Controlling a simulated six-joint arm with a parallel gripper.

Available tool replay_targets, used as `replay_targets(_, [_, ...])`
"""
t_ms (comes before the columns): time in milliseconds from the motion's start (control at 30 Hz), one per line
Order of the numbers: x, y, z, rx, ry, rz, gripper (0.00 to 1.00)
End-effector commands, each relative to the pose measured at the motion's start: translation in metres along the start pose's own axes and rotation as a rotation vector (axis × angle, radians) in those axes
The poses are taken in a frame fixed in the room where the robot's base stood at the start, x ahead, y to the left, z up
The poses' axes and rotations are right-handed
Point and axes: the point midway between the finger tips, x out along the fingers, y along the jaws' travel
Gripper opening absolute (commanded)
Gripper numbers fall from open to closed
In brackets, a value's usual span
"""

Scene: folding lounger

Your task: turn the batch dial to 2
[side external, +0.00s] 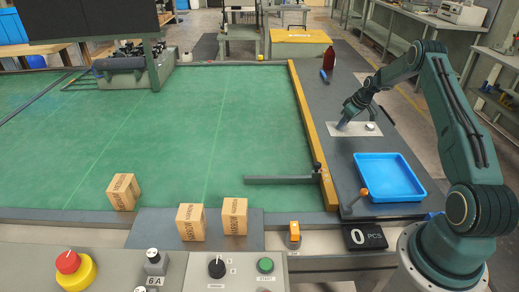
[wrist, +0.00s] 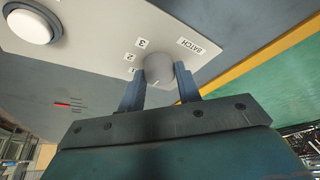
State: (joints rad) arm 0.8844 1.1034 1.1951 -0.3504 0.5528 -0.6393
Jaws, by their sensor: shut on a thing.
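The batch dial (wrist: 159,69) is a round grey knob on a pale panel (wrist: 95,32) in the wrist view. The numbers 1, 2 and 3 curve along its left side, and a BATCH label (wrist: 192,45) sits at its upper right. I cannot surely tell which number the dial points to. My gripper (wrist: 160,82) has a finger on each side of the dial and is shut on it. In the side view my gripper (side external: 343,123) reaches down onto the panel (side external: 355,130), and the dial is hidden or too small to make out.
A round white button (wrist: 29,26) is on the same panel. A blue tray (side external: 388,178), an orange-tipped lever (side external: 364,193) and a counter reading 0 PCS (side external: 365,236) are nearer the camera. A red bottle (side external: 329,60) stands behind. A yellow rail (side external: 310,130) edges the green table (side external: 200,130).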

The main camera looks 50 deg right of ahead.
Motion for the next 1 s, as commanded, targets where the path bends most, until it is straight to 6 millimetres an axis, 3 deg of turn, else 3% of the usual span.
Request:
replay_targets(367, [-0.0005,-0.0023,-0.0006,0.152,-0.001,0.062,0.11])
replay_targets(1000, [0.0006,-0.0054,-0.0023,0.689,-0.001,0.286,0.11])
